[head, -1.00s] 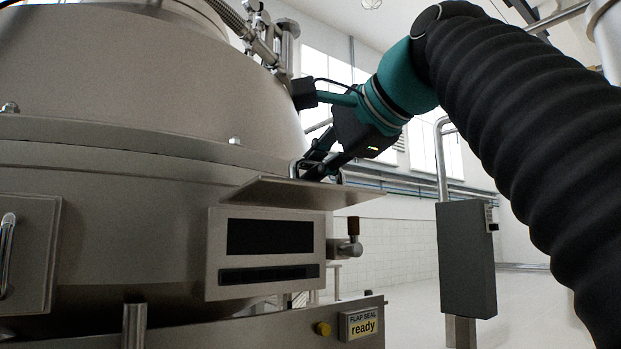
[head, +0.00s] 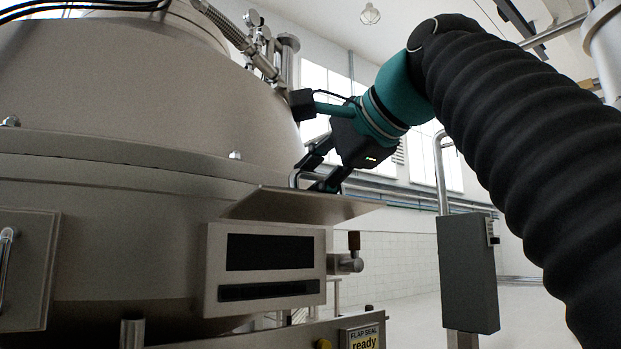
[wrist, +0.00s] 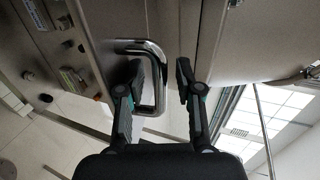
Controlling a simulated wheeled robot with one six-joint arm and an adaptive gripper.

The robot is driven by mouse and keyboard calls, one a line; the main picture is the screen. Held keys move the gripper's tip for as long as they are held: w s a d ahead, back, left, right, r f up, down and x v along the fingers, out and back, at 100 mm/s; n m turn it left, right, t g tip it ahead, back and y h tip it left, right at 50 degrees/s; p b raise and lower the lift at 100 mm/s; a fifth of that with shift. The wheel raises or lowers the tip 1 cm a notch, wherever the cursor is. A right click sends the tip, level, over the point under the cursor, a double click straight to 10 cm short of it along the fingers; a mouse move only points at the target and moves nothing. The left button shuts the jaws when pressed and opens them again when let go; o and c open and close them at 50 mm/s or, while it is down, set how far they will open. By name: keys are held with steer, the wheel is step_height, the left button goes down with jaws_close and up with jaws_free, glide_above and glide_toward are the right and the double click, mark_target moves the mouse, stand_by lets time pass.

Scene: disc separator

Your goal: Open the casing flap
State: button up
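The casing flap (head: 300,205) is a flat metal plate, swung up to about level above a framed casing opening (head: 265,270) with dark slots. A bent chrome handle on the flap (wrist: 156,75) shows in the wrist view; in the head view it is small and partly behind the fingers. My gripper (head: 318,172) is at the handle, above the flap. In the wrist view my gripper (wrist: 158,75) has its fingers apart. The handle's outer bar lies between them, with a clear gap to the right finger. Contact with the left finger cannot be told.
The large steel separator body (head: 130,100) fills the left. A knobbed valve (head: 346,260) sits beside the opening, with a "FLAP SEAL ready" sign (head: 362,338) below. A grey box on a post (head: 468,270) stands right. Open floor lies behind it.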

steer(key=v, duration=1.2)
stand_by(0.3)
steer(key=shift+f, duration=0.1)
stand_by(0.6)
